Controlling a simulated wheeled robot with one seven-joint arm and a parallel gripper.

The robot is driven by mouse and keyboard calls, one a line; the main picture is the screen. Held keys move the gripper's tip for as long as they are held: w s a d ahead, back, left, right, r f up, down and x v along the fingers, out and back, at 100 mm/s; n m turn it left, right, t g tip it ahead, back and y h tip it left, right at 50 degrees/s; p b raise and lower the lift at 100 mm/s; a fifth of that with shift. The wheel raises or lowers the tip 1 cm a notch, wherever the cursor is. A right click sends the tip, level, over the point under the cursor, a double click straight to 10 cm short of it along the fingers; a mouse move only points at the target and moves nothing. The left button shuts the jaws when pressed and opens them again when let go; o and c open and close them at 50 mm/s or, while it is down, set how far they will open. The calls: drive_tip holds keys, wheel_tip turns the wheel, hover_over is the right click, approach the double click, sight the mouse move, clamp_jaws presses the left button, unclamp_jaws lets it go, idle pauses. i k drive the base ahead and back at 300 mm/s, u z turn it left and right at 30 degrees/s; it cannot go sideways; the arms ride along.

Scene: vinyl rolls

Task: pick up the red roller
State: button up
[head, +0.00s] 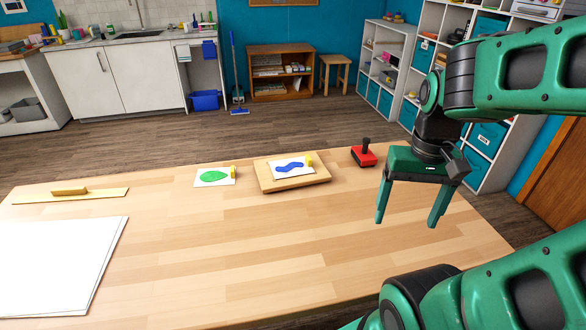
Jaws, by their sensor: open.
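A red object with an upright black handle (363,154), which looks like the red roller, stands on the far right part of the wooden table (260,240). My gripper (406,222) is open and empty, with its two green fingers pointing down. In the picture it is to the right of and nearer than the red object, apart from it. The gap between the fingertips and the table is hard to judge.
A wooden board (292,183) holds a card with a blue shape. Left of it lies a card with a green shape (213,177). A flat wooden strip with a handle (70,193) and white sheets (60,265) lie at the left. The table's middle is clear.

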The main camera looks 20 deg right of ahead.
sight(363, 155)
drive_tip(key=z, duration=0.5)
drive_tip(key=k, duration=1.15)
drive_tip(key=z, duration=1.05)
drive_tip(key=i, duration=1.35)
drive_tip(key=u, duration=0.6)
